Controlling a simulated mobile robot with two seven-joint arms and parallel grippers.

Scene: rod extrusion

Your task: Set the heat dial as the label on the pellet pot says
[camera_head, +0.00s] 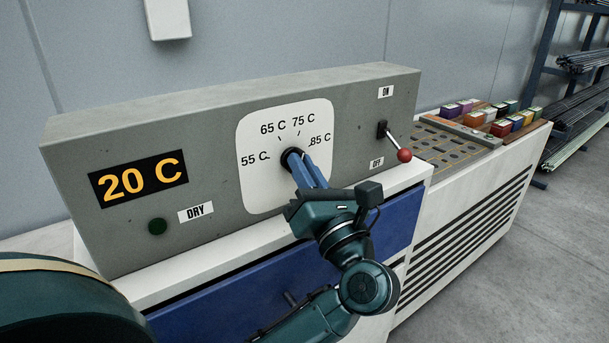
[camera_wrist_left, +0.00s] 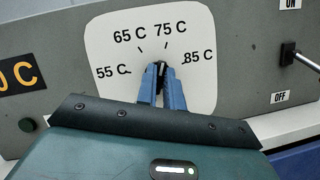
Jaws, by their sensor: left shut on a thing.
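The heat dial (camera_head: 291,155) is a dark knob on a white plate marked 55 C, 65 C, 75 C and 85 C. My left gripper (camera_head: 299,161) has its blue fingers shut on the dial. In the left wrist view the dial (camera_wrist_left: 161,68) shows between the fingertips (camera_wrist_left: 161,76), with a pale line pointing roughly up, near the 75 C side. The fingers hide much of the dial, so its exact setting is hard to tell. The display (camera_head: 139,179) reads 20 C. I see no pellet pot label that I can read. My right gripper is not in view.
A red-knobbed lever (camera_head: 404,155) sits between ON and OFF labels right of the dial, pointing down toward OFF. A dark green button (camera_head: 157,226) is beside the DRY label. Several small coloured boxes (camera_head: 501,127) stand on the counter at right.

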